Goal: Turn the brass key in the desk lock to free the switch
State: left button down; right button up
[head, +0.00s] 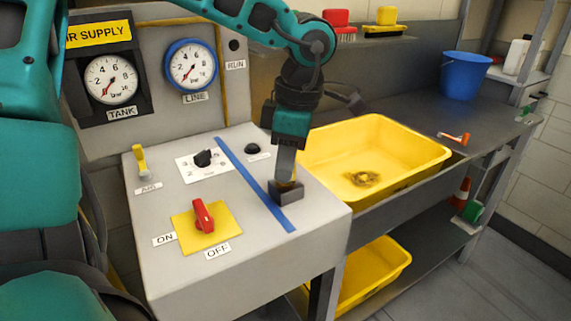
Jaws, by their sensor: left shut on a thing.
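My left gripper (287,180) reaches down to the right part of the grey desk (250,271), right of the blue stripe. It is shut, with a small brass-coloured bit, seemingly the brass key (291,183), between its fingers. A dark block (288,196), seemingly the desk lock, is right at the fingertips. The fingers hide most of the key, and its turn angle cannot be told. The red switch (204,216) sits on a yellow plate (183,233), between the ON and OFF labels. My right gripper is not in view.
A yellow lever (139,162), a black selector knob (203,158) and a black button (253,149) stand on the desk. Behind are the TANK (110,80) and LINE (190,66) gauges. A yellow basin (425,158) and blue bucket (465,76) are on the right.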

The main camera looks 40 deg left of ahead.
pick_arm(q)
jog(key=shift+m, duration=0.3)
jog(key=shift+m+b, duration=0.35)
jog(key=shift+m, duration=1.15)
jog(key=shift+m+t, duration=0.4)
jog(key=shift+m, duration=1.1)
jog(key=shift+b, duration=0.3)
jog(key=shift+m, duration=1.1)
jog(key=shift+m+t, duration=0.3)
jog(key=shift+m, duration=0.1)
